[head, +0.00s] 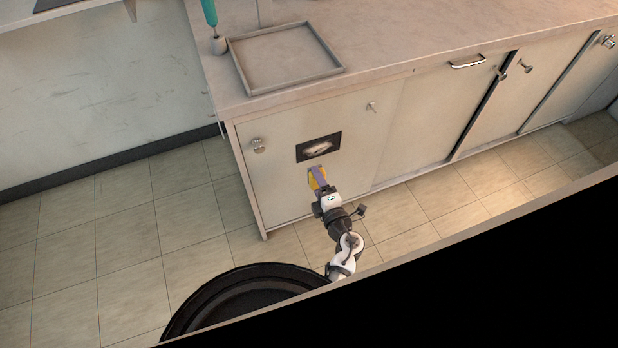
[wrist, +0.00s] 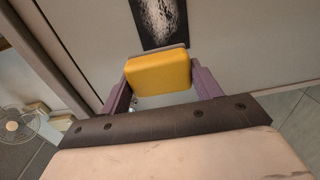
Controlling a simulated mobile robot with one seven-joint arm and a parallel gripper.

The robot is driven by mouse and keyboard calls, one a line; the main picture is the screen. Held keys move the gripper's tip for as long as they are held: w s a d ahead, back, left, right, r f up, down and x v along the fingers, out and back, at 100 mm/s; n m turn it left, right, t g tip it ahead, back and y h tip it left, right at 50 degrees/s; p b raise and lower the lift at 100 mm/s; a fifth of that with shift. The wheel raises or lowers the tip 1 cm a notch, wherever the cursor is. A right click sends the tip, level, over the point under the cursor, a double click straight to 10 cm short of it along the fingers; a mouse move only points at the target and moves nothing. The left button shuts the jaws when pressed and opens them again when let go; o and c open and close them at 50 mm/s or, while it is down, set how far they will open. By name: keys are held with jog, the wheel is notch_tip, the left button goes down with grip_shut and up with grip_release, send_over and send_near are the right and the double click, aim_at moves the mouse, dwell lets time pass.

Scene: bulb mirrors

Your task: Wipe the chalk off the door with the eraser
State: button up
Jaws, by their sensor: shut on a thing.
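The cabinet door (head: 276,193) is pale, with a black panel (head: 319,147) that bears a whitish chalk smear. In the wrist view the chalk patch (wrist: 160,20) shows at the top, on the black panel. My gripper (head: 317,180) is shut on the yellow eraser (wrist: 159,74), which sits between the two purple fingers. The eraser is just below the black panel, close to the door. I cannot tell whether it touches the door. The eraser's far face is hidden.
A round knob (head: 257,145) is left of the panel and a small knob (head: 371,107) is up to its right. A grey tray (head: 285,58) and a teal-handled tool (head: 210,14) are on the counter above. The tiled floor (head: 120,235) at left is clear.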

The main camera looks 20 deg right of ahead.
jog(key=shift+w+f+b, duration=0.4)
jog(key=shift+w+f, duration=0.05)
jog(key=shift+f, duration=0.4)
jog(key=w+b, duration=0.2)
jog(key=w, duration=0.4)
jog(key=shift+a, duration=0.15)
jog(key=shift+w+r, duration=0.1)
jog(key=shift+w, duration=0.85)
jog(key=shift+d, duration=5.35)
jog(key=a+p, duration=0.4)
jog(key=a, duration=0.6)
jog(key=shift+a, duration=0.4)
